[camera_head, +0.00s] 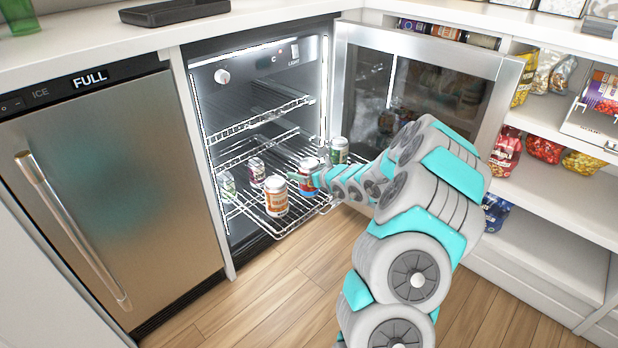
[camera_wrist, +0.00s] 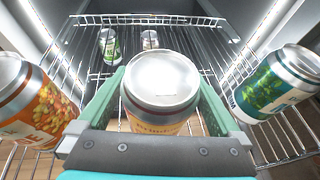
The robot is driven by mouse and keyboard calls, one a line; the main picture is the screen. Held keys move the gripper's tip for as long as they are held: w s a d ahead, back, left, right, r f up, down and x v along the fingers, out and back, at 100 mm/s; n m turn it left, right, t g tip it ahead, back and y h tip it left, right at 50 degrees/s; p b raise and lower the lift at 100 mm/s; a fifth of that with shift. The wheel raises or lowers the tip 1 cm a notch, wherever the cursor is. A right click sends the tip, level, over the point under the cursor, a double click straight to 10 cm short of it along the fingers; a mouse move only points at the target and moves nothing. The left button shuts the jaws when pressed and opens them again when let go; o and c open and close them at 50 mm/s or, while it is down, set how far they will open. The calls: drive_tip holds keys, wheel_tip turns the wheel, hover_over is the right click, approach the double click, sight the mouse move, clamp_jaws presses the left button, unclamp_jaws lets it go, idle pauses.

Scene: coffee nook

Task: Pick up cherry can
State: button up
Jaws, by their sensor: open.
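A can (camera_wrist: 161,93) with a silver top and an orange lower label stands between the two fingers of my gripper (camera_wrist: 160,76) in the wrist view. In the head view this can (camera_head: 307,169) looks reddish and is partly hidden by my gripper (camera_head: 316,180). My gripper is open, with one finger on each side of the can; contact cannot be told. No label reading cherry can be made out, so I cannot confirm which can is the cherry one.
An orange fruit-label can (camera_wrist: 38,100) stands close on the left, a green can (camera_wrist: 277,85) on the right. Further back stand a green-and-white can (camera_wrist: 109,46) and another can (camera_wrist: 150,40). The pulled-out wire rack (camera_head: 243,206) carries them; the open fridge door (camera_head: 480,60) is at right.

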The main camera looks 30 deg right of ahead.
drive_tip(key=shift+w+f, duration=0.15)
drive_tip(key=shift+w, duration=0.1)
drive_tip(key=shift+c, duration=0.2)
clamp_jaws()
idle(0.5)
